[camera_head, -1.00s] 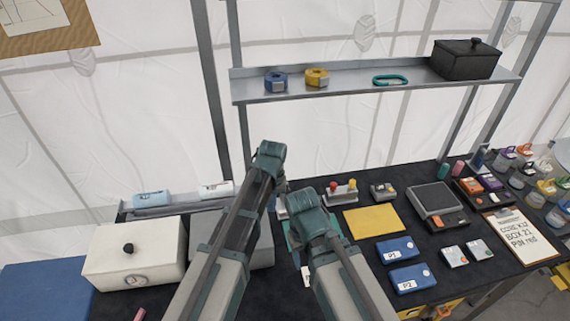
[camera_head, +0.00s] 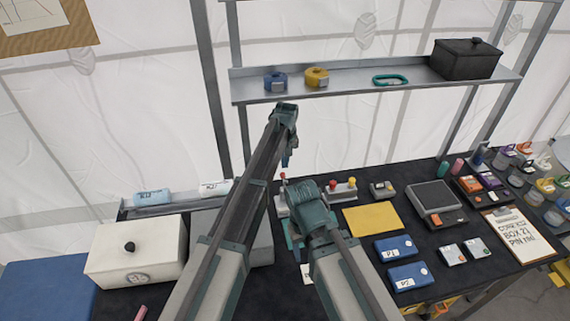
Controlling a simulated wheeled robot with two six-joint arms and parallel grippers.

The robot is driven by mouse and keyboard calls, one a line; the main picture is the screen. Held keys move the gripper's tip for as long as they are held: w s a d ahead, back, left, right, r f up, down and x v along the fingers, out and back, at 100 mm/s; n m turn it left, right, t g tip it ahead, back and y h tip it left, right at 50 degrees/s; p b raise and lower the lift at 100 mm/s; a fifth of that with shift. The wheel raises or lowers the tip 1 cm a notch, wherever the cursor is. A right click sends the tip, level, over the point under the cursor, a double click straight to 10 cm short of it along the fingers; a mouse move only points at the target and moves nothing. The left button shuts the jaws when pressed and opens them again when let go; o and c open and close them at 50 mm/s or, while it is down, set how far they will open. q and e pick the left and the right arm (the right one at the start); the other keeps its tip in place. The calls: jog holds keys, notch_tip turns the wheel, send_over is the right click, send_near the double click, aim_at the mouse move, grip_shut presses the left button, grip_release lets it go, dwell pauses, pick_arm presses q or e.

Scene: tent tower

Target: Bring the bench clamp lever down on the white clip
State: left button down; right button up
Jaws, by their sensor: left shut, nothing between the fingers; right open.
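My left arm reaches up, and its gripper (camera_head: 287,157) hangs from the wrist with the fingers shut and empty, above the back of the bench. A small red knob (camera_head: 283,176) shows just below it, over a grey fixture (camera_head: 282,209) that may be the bench clamp. My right gripper (camera_head: 309,222) is low over the dark bench in front of that fixture. It is open, but its own wrist mostly hides its fingers. The white clip cannot be made out; the arms cover much of that area.
A grey block with red and yellow knobs (camera_head: 342,191) stands to the right, behind a yellow pad (camera_head: 372,220). Blue boxes (camera_head: 396,248) lie further right. A white lidded box (camera_head: 135,255) stands at left. A metal shelf (camera_head: 350,86) runs above the back.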

pick_arm(q)
jog(key=f+b, duration=0.4)
jog(key=f, duration=0.1)
jog(key=f+b, duration=0.3)
jog(key=shift+w+a, duration=0.1)
jog(key=shift+w, duration=0.3)
jog(key=shift+r, duration=0.1)
jog(key=shift+s+t, duration=0.35)
jog(key=shift+t, duration=0.05)
jog(key=shift+s, duration=0.2)
